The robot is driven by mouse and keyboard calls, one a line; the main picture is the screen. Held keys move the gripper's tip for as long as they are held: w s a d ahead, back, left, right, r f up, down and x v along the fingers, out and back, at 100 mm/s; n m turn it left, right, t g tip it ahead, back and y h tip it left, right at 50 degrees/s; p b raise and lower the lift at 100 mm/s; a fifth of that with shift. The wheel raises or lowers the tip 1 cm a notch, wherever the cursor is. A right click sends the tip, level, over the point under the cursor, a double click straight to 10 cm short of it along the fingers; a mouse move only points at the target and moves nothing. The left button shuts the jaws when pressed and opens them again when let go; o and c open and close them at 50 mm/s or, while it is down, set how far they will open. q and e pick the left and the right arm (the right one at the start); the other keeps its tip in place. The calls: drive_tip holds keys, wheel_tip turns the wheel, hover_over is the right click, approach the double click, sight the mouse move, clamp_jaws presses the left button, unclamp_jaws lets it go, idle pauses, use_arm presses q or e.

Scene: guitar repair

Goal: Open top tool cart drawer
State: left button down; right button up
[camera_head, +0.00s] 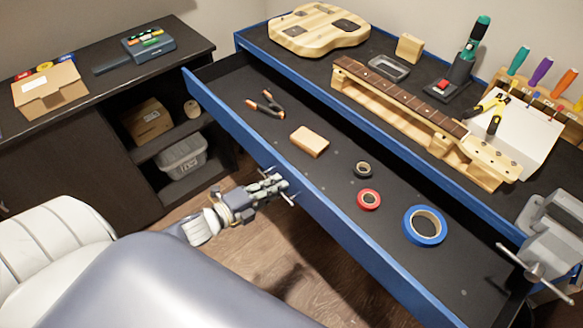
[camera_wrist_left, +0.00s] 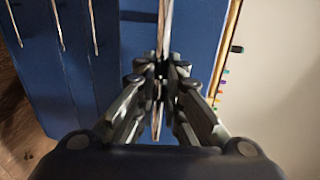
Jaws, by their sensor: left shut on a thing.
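The blue tool cart (camera_head: 262,50) stands at the right with its top drawer (camera_head: 235,103) pulled well out, so the dark inside shows. My left gripper (camera_head: 283,184) is at the middle of the blue drawer front (camera_head: 330,218), shut on the thin metal drawer handle (camera_wrist_left: 160,30). The fingers (camera_wrist_left: 160,85) close around the handle in the left wrist view, and partly hide it. My right gripper is not in view.
The drawer holds pliers (camera_head: 264,107), a wooden block (camera_head: 309,141) and tape rolls, including a blue one (camera_head: 425,225). A guitar neck (camera_head: 400,90) lies on the cart top near a vise (camera_head: 550,240). A dark shelf unit (camera_head: 150,75) stands left. Wood floor (camera_head: 240,235) lies between.

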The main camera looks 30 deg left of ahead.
use_arm(q)
drive_tip(key=shift+f+v, duration=0.15)
drive_tip(key=shift+v, duration=0.55)
drive_tip(key=shift+f+v, duration=0.1)
drive_tip(key=shift+v, duration=0.6)
drive_tip(key=c, duration=1.7)
unclamp_jaws()
drive_tip(key=v, duration=1.2)
